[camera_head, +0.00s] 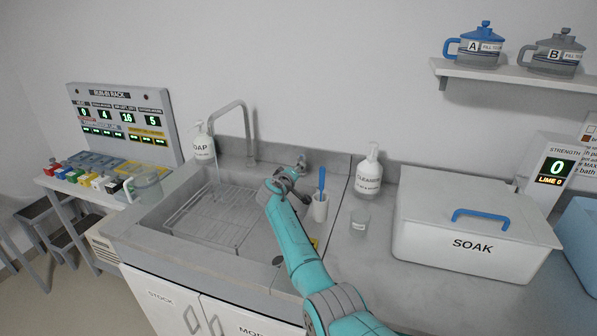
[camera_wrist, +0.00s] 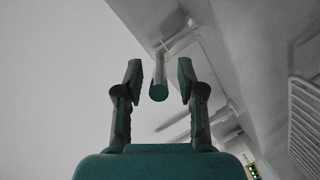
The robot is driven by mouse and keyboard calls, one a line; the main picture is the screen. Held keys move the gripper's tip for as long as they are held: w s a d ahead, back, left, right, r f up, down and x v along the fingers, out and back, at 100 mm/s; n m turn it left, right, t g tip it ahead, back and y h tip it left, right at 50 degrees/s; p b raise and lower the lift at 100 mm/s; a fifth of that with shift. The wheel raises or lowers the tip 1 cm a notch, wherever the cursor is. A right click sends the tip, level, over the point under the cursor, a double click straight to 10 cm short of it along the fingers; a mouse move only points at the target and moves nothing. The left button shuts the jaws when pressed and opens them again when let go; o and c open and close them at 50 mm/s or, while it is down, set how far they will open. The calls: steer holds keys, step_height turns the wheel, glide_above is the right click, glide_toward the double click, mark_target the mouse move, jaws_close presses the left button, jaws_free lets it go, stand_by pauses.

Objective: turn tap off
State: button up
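The tap's tall grey spout (camera_head: 247,135) curves over the sink (camera_head: 155,222) at its back edge. A faint line below its mouth may be running water. The tap handle (camera_head: 301,161), a short stub near the back ledge, stands right of the spout. In the wrist view the handle (camera_wrist: 158,91) shows as a round-ended bar with a teal tip between my two fingers. My gripper (camera_head: 283,183) is open, also seen in the wrist view (camera_wrist: 159,88), with a gap on each side of the handle. I cannot tell whether the handle lies fully between the fingertips in depth.
A cup with a blue brush (camera_head: 320,207), a cleaner bottle (camera_head: 369,172) and a small glass (camera_head: 358,222) stand right of my arm. A soap bottle (camera_head: 202,146) is behind the sink's left. A white SOAK box (camera_head: 470,243) fills the right counter.

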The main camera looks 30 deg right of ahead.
steer(key=shift+w+d+f, duration=0.15)
steer(key=shift+w+d, duration=0.2)
steer(key=shift+d, duration=0.15)
jaws_close()
steer(key=shift+a, duration=0.1)
